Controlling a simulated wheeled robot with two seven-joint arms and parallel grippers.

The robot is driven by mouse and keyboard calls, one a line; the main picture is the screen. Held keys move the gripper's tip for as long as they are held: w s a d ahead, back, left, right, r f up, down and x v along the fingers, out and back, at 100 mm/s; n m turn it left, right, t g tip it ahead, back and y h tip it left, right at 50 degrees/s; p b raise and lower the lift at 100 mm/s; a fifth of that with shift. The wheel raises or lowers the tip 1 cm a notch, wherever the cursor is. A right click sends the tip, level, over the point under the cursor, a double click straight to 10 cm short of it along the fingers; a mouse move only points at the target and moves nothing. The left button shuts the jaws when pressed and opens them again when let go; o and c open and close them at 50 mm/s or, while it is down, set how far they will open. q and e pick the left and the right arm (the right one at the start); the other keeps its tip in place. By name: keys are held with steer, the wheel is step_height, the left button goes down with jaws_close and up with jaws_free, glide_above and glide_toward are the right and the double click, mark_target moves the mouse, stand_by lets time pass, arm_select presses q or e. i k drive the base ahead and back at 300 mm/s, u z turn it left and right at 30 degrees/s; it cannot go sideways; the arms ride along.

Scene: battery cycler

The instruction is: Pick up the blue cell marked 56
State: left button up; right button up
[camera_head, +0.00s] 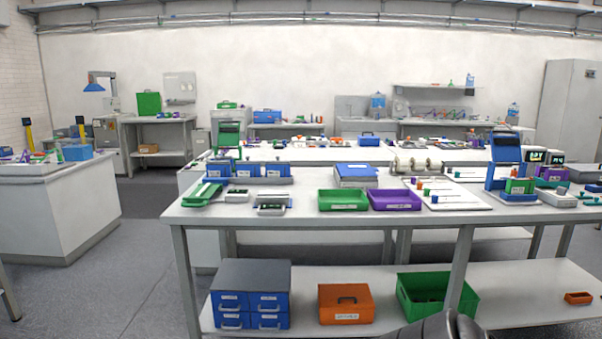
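I cannot pick out a blue cell marked 56; any marking that small is unreadable from here. Small coloured upright pieces, some of them perhaps cells, stand on a white board (455,202) on the table (290,216), right of the purple tray (394,200). A row of blue holders (240,170) stands at the table's left part. A blue stand (505,150) rises at the right, with coloured blocks at its foot. Neither gripper is in view. A dark rounded part at the bottom edge looks like part of my own arm.
A green tray (342,200) sits beside the purple one. The lower shelf holds a blue drawer unit (250,295), an orange case (346,304) and a green crate (466,303). A white counter (62,210) stands at the left, with open floor between it and the table.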

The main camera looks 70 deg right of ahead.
mark_target(272, 171)
steer(key=z, duration=2.05)
